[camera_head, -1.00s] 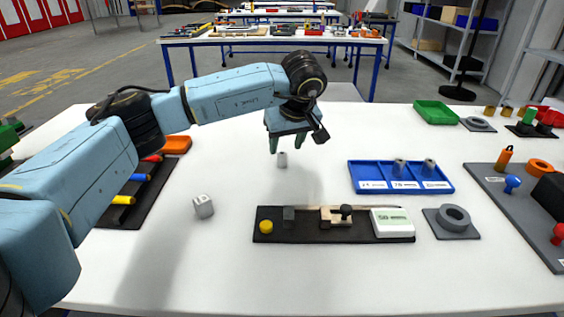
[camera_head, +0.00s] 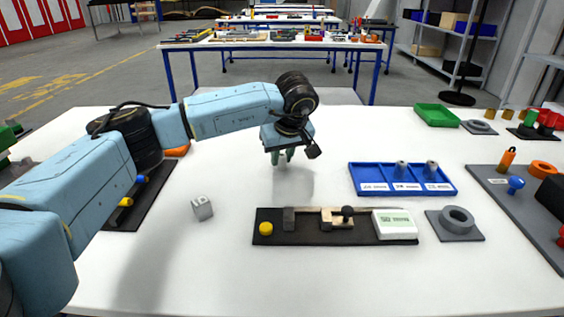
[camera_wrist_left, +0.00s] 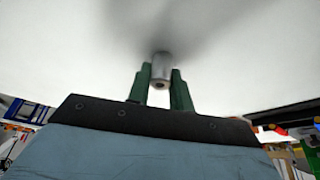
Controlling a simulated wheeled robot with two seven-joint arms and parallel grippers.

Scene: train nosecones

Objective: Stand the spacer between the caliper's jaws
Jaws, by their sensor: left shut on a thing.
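My left gripper (camera_head: 283,155) points down over the middle of the white table, behind the caliper. Its green fingers are shut on a small grey cylindrical spacer. In the left wrist view the spacer (camera_wrist_left: 160,70) sits between the fingertips (camera_wrist_left: 160,84), with a hole in its near end. The head view mostly hides the spacer behind the fingers. The caliper (camera_head: 270,239) is a dark base in front of the gripper, with a grey fixed jaw (camera_head: 289,218), a tan slider with a black knob (camera_head: 347,212) and a white display (camera_head: 394,224). The gap between its jaws looks empty. My right gripper is not visible.
A blue tray (camera_head: 372,187) right of the gripper holds two grey cylinders. The table between gripper and caliper is clear.

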